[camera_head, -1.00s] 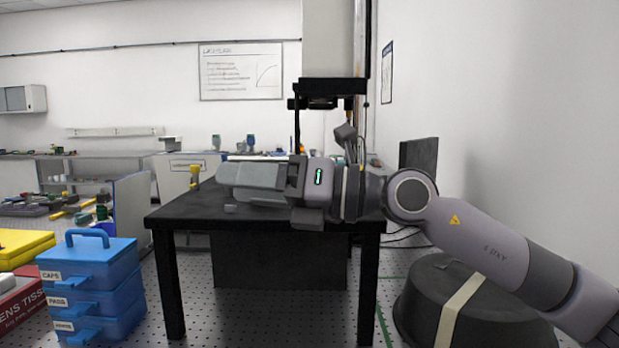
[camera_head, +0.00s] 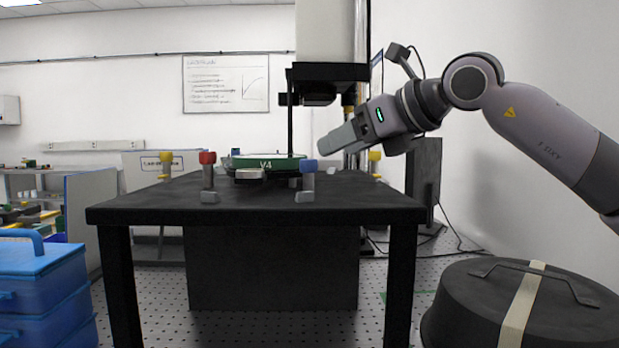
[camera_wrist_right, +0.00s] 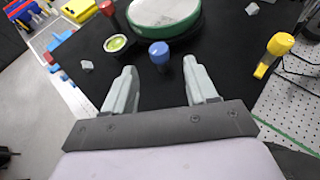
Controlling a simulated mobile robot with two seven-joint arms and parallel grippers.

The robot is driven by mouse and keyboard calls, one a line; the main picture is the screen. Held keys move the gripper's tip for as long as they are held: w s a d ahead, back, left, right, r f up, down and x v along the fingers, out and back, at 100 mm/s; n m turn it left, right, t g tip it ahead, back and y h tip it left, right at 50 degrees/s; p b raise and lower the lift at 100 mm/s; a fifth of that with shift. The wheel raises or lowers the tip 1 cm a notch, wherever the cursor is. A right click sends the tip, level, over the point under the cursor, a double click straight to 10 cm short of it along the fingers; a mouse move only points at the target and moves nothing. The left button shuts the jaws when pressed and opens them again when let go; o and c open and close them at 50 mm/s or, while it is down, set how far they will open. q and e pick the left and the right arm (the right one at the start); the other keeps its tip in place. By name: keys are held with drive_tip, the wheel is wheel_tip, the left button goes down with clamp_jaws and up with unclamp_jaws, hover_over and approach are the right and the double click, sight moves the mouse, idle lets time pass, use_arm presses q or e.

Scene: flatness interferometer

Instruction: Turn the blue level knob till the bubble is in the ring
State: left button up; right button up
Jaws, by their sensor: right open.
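The blue level knob (camera_head: 309,166) stands on a grey post at the near right of the black table; the right wrist view shows its blue top (camera_wrist_right: 159,54). My right gripper (camera_head: 332,141) is above and right of the knob in the head view. In the wrist view its open, empty fingers (camera_wrist_right: 159,70) point toward the knob, which lies just beyond the tips, apart from them. The round bubble level (camera_wrist_right: 115,43) shows yellow-green left of the knob; the bubble's place in its ring is too small to tell. My left gripper is not in view.
A green-rimmed round plate (camera_head: 262,161) sits behind the knob, with a red knob (camera_head: 207,158) to its left and yellow knobs (camera_head: 375,157) around. A dark optical head (camera_head: 318,92) hangs above. Blue boxes (camera_head: 40,285) stand left; a black lidded tub (camera_head: 560,310) stands right.

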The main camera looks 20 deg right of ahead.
sight(315, 162)
drive_tip(key=shift+p+x, duration=0.8)
drive_tip(key=shift+x, duration=2.7)
drive_tip(key=c, duration=1)
